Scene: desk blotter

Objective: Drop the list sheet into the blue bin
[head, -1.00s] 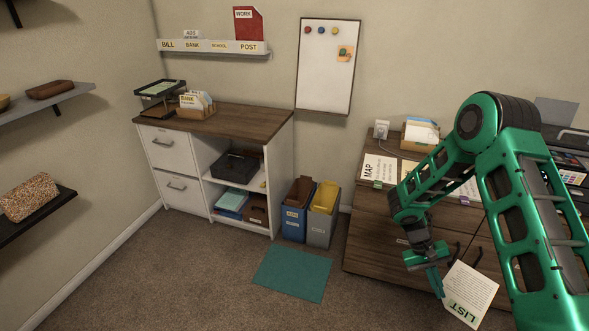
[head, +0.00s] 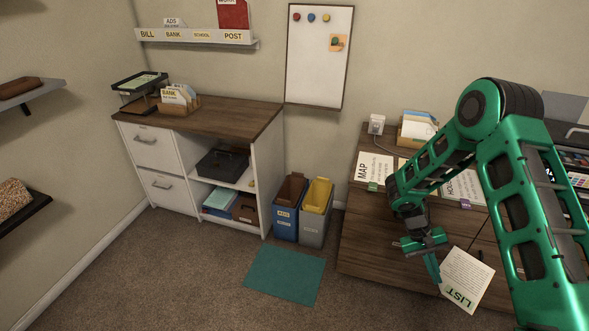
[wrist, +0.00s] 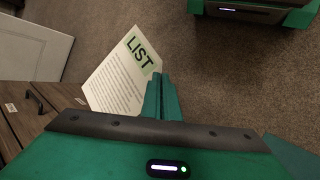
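The list sheet (head: 466,279) is a white page with a green LIST heading, held in front of the wooden cabinet in the head view. It also shows in the wrist view (wrist: 121,77), pinched at its edge. My gripper (head: 435,268) is shut on the sheet; in the wrist view its green fingers (wrist: 161,97) are together at the sheet's side. The blue bin (head: 286,219) stands on the floor left of the wooden cabinet, with a brown item sticking out of its top and a white label on its front. My gripper is to the right of the bin and apart from it.
A grey bin (head: 315,226) with a yellow item in it stands right beside the blue bin. A teal mat (head: 285,274) lies on the carpet in front. A white cabinet (head: 266,178) is to the left, a wooden cabinet (head: 375,236) to the right.

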